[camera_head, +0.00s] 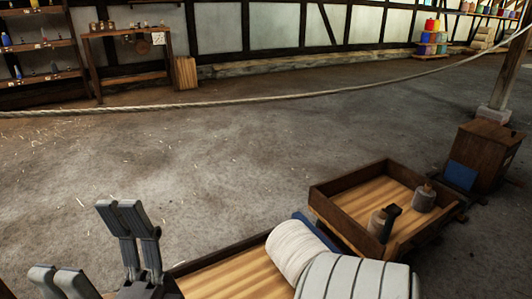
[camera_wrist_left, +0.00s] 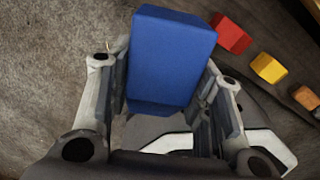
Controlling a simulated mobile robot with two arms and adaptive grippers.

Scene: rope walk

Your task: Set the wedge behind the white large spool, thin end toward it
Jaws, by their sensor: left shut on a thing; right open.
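A white cord-wound spool (camera_head: 297,250) lies on its side at the lower middle of the head view, at the right end of a wooden tray (camera_head: 232,283). A blue edge shows behind it. My left gripper (camera_wrist_left: 160,92) is shut on a blue block (camera_wrist_left: 172,58), which fits the wedge, in the left wrist view. Its thin end cannot be made out. The left gripper does not show in the head view. My right gripper (camera_head: 95,245) is open and empty at the lower left of the head view, left of the spool.
A pale banded rounded form (camera_head: 358,279) covers the spool's near side. A wooden box (camera_head: 487,152) stands beyond. Red (camera_wrist_left: 230,34) and yellow (camera_wrist_left: 268,67) blocks lie beside the held block. A rope (camera_head: 250,98) crosses the open floor.

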